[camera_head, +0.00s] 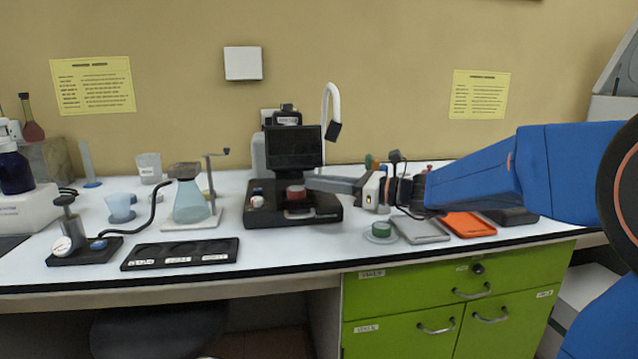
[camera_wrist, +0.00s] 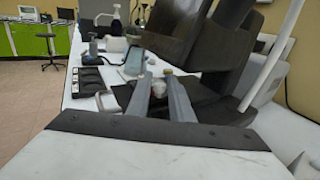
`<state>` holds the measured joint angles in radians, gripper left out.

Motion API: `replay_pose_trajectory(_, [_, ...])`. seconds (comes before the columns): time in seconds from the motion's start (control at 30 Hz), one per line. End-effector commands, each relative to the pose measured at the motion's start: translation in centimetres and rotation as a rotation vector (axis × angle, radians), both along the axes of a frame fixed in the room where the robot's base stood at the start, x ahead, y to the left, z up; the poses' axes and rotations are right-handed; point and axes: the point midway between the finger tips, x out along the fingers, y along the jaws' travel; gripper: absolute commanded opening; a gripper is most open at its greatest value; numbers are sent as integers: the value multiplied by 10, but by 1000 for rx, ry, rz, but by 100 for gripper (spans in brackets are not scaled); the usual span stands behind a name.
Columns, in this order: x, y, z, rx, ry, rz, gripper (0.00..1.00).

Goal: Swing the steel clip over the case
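A black instrument (camera_head: 325,212) with a dark screen (camera_head: 294,147) stands on the bench. A red round part (camera_head: 296,191) and a small white knob (camera_head: 257,201) sit on its base. I cannot make out the steel clip or the case for certain; they are too small or hidden. My gripper (camera_head: 308,182) reaches in from the right, low in front of the screen, its fingertips close to the red part.
Left of the instrument stand a flask (camera_head: 190,203) on a stand and a black labelled tray (camera_head: 180,254). A green-topped round item (camera_head: 381,231), a grey tray (camera_head: 419,229) and an orange tray (camera_head: 469,225) lie below my arm. A white curved pipe (camera_head: 330,97) rises behind the screen.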

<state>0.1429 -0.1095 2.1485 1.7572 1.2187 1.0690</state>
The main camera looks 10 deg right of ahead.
Motion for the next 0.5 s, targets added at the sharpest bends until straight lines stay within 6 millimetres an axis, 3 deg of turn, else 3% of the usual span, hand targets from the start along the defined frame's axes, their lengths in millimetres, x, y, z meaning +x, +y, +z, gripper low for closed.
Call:
replay_pose_trajectory(0.4, [3, 6, 0, 0, 0, 0, 20])
replay_pose_trajectory(0.5, [3, 6, 0, 0, 0, 0, 0])
